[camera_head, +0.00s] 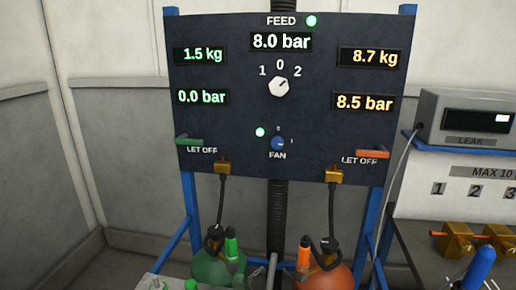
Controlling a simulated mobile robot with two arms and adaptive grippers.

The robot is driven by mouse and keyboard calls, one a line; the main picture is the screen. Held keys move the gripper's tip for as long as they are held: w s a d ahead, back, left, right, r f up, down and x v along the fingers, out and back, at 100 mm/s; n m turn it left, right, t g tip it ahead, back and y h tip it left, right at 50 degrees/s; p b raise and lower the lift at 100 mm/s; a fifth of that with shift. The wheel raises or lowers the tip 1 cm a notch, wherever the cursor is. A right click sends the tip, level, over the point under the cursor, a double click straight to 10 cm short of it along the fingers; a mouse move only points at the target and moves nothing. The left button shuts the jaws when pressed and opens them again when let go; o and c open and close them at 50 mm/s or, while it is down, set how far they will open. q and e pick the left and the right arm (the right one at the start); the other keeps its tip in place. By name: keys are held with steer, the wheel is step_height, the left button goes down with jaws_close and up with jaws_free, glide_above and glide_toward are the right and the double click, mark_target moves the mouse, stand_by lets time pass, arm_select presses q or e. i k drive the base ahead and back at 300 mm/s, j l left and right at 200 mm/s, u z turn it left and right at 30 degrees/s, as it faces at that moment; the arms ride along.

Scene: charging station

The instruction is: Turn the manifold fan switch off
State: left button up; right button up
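The manifold fan switch is a small blue knob (278,143) low in the middle of the dark panel (225,125), above the word FAN. A 0 mark stands above it and an I mark to its right. Its light pointer mark appears turned right, toward the I. A green lamp (260,132) just up and left of the knob is lit. Neither of my grippers shows in the head view, and nothing covers the knob.
A white selector knob (279,87) sits above. Green (189,141) and orange (373,154) LET OFF levers flank the fan knob. Below, hoses run to a green (218,268) and an orange cylinder (328,277). A LEAK box (468,119) stands right. The space before the panel looks clear.

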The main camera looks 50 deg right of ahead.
mark_target(277, 143)
steer(key=z, duration=1.7)
